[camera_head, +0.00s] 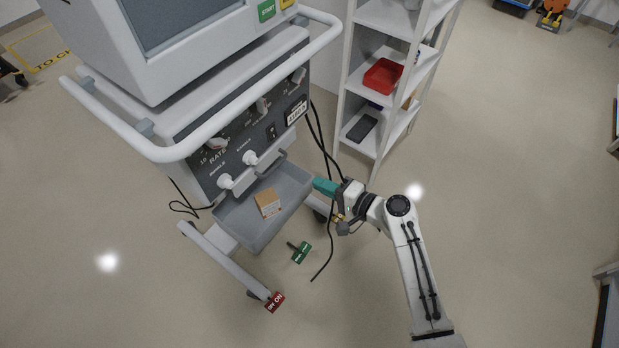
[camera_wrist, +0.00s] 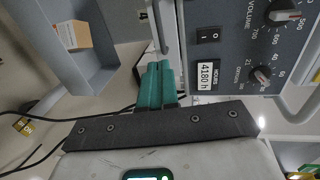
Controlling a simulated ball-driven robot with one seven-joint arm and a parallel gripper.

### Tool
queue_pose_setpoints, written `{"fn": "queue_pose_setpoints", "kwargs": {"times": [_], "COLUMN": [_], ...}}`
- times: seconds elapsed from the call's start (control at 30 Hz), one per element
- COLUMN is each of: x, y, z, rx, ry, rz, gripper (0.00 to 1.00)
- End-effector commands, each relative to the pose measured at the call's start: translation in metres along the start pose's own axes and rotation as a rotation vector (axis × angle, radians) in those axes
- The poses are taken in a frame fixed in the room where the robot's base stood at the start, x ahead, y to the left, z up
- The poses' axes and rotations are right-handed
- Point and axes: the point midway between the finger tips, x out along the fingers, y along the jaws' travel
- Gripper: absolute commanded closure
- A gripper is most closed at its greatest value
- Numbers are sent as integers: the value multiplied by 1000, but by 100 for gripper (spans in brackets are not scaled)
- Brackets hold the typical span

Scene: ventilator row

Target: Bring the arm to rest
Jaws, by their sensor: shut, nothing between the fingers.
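My gripper (camera_head: 322,186) is at the end of my arm, just right of the ventilator's grey tray. Its teal fingers are shut with nothing between them. The panel carries dials, a black rocker switch (camera_wrist: 208,36) and an hours counter reading 4180 h (camera_wrist: 207,76). The fingers appear close to the panel's lower edge; whether they touch anything I cannot tell. My arm is bent, with its elbow toward the right.
A small cardboard box (camera_head: 268,203) lies in the grey tray (camera_head: 250,238). A green tag (camera_head: 301,253) and a red tag (camera_head: 275,301) are near the cart's foot. Black cables hang beside the gripper. A white shelf (camera_head: 385,75) stands behind.

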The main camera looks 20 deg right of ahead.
Motion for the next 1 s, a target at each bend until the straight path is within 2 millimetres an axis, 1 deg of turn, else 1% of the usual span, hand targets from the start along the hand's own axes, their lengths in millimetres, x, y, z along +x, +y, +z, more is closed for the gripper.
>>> {"fn": "queue_pose_setpoints", "kwargs": {"times": [0.03,0.1,0.2,0.5,0.57,0.67,0.77,0.8,0.87,0.9,0.97,1.0], "x": [-8,-15,-21,-24,-25,-36,-60,-75,-100,-120,-151,-173], "y": [1,1,0,1,3,14,34,43,56,64,73,77], "z": [0,0,0,1,5,22,50,62,77,84,94,98], "rx": [1,1,1,-2,-18,-101,-249,-317,-420,-484,-570,-621], "ry": [1,1,1,-2,-13,-62,-152,-195,-260,-300,-356,-389], "rz": [0,0,0,2,16,88,229,302,420,501,625,709], "gripper": [100,100,100,100,100,100,100,100,100,100,100,100]}}
